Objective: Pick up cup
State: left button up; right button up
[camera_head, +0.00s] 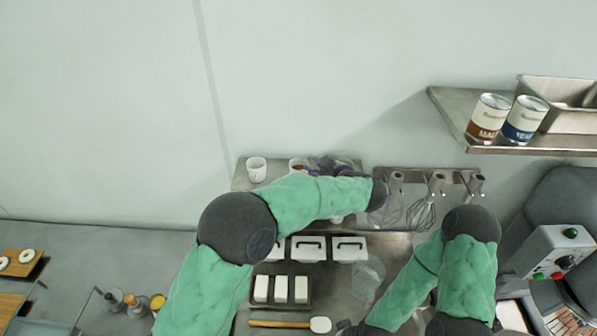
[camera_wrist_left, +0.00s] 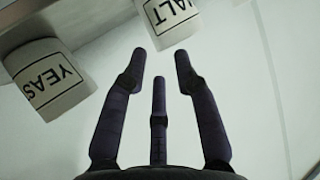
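A white cup (camera_head: 256,170) stands at the left end of a metal wall shelf (camera_head: 243,184). A second white cup (camera_head: 296,163) with something reddish at its top stands to its right, partly hidden by my left arm and gripper. In the left wrist view, a white cup labelled "YEAS…" (camera_wrist_left: 55,85) is at the left and one labelled "…ALT" (camera_wrist_left: 172,18) is at the top; I cannot tell which is which in the head view. My left gripper (camera_head: 316,165) is open and empty, its dark fingers (camera_wrist_left: 160,65) spread apart from both cups. My right gripper (camera_head: 347,328) is mostly hidden at the bottom edge.
A rack (camera_head: 425,174) with hanging whisk tools is right of my left wrist. A higher shelf (camera_head: 450,108) at the right holds malt and yeast cans (camera_head: 488,117) and a metal pan (camera_head: 570,120). White containers (camera_head: 308,248) and blocks (camera_head: 281,289) are below. The wall above is clear.

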pick_arm(q)
jog(key=p+x, duration=0.1)
jog(key=x, duration=0.3)
jog(key=shift+w+a, duration=0.15)
jog(key=shift+w, duration=0.25)
jog(key=shift+s+r, duration=0.1)
jog(key=shift+s, duration=0.05)
jog(key=shift+c, duration=0.3)
grip_shut()
